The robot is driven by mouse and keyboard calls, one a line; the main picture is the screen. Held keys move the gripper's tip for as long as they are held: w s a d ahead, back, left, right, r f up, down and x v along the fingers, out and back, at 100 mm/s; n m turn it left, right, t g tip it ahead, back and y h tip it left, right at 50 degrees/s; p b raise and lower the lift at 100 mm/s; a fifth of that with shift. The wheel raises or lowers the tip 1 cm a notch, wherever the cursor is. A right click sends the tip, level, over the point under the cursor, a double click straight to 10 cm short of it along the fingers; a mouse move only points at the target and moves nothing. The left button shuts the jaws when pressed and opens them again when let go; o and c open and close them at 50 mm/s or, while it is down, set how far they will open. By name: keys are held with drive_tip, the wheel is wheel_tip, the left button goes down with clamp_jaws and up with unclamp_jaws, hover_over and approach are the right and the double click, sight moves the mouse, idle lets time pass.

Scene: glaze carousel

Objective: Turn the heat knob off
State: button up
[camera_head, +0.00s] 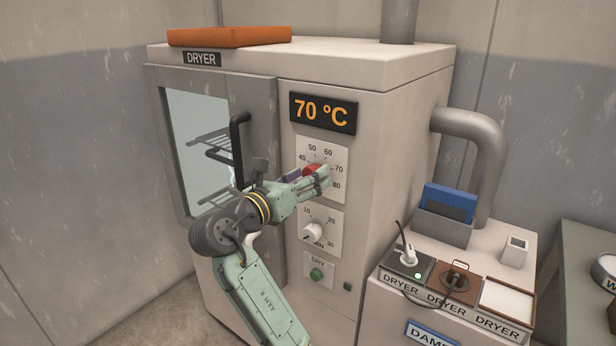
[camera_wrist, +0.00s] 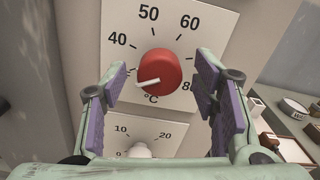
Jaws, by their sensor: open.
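The red heat knob (camera_wrist: 158,72) is on a white dial plate marked 40 to 80 °C on the dryer's front. Its white pointer is turned to the lower left, below the 40 mark. In the head view the knob (camera_head: 311,169) is partly hidden by my gripper (camera_head: 312,181). My gripper is open, with its purple-padded fingers to the left and right of the knob in the wrist view (camera_wrist: 167,85). Gaps show between the pads and the knob. The dryer display (camera_head: 323,113) reads 70 °C.
A white timer knob (camera_head: 313,232) is below the heat dial, with a green button (camera_head: 316,274) under it. The dryer door's black handle (camera_head: 238,145) juts out left of the arm. A low cabinet with plugs and sockets (camera_head: 455,285) stands at right.

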drive_tip(key=v, duration=1.1)
drive_tip(key=shift+s+a, duration=0.1)
drive_tip(key=shift+s, duration=0.05)
